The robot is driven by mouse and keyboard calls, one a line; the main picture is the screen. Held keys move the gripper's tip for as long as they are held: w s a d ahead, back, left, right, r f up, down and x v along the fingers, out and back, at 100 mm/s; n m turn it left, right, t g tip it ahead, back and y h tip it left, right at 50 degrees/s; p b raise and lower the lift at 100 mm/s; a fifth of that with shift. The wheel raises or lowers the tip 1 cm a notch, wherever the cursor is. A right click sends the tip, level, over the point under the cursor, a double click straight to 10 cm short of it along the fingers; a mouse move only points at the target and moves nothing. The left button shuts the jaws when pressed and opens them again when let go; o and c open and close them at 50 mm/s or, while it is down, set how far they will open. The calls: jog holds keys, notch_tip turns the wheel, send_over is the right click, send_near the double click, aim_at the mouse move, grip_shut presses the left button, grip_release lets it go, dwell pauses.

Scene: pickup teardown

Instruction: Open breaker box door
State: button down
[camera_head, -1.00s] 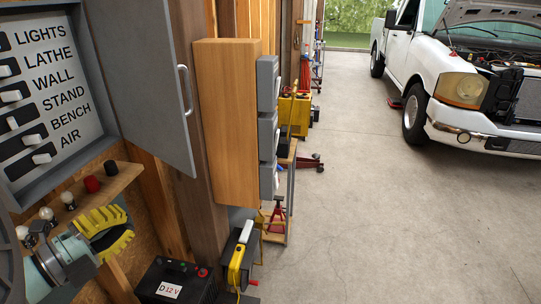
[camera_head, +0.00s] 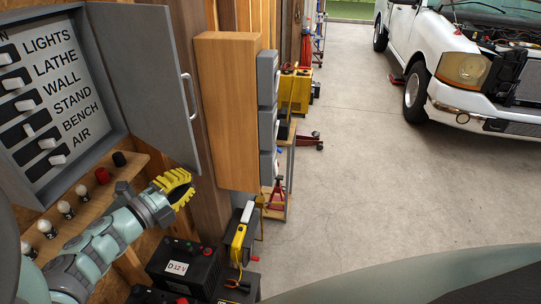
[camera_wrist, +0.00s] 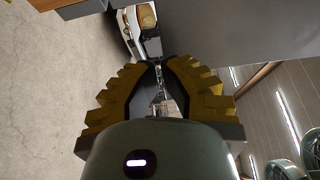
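The grey breaker box (camera_head: 46,195) is on the wall at the left of the head view. Its door (camera_head: 140,75) stands swung outward, baring the labelled switches (camera_head: 28,104). A metal handle (camera_head: 188,95) is on the door's free edge. My gripper (camera_head: 186,180), with yellow ribbed fingers, is just below the door's lower edge, apart from the handle. In the wrist view the fingertips (camera_wrist: 160,63) come close together with a thin gap and nothing held. A large grey surface, seemingly the door (camera_wrist: 235,30), fills the upper right there.
A shelf with bulbs and coloured knobs (camera_head: 102,175) runs under the box. A wooden cabinet (camera_head: 226,110) with grey boxes stands right of the door. A 12 V unit (camera_head: 185,268) sits below. Open floor (camera_head: 350,180) and a white truck (camera_head: 460,80) are at right.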

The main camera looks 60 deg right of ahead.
jog(key=shift+s+d+p, duration=0.35)
jog(key=shift+d+p, duration=0.4)
jog(key=shift+p, duration=0.3)
jog(key=shift+f, duration=0.1)
jog(key=shift+d, duration=0.15)
jog(key=w+d+n+t+y+b, duration=0.2)
jog(key=w+d+n+t+b, duration=0.1)
jog(key=d+t+b, duration=0.3)
jog(key=w+d+n+t+y+b, duration=0.2)
jog(key=d+n+t+b, duration=0.3)
jog(key=d+b, duration=0.6)
jog(key=shift+w+d+n+t+y, duration=0.35)
jog(key=shift+w+d+t, duration=0.35)
jog(key=shift+d, duration=1.15)
jog(key=shift+s, duration=0.1)
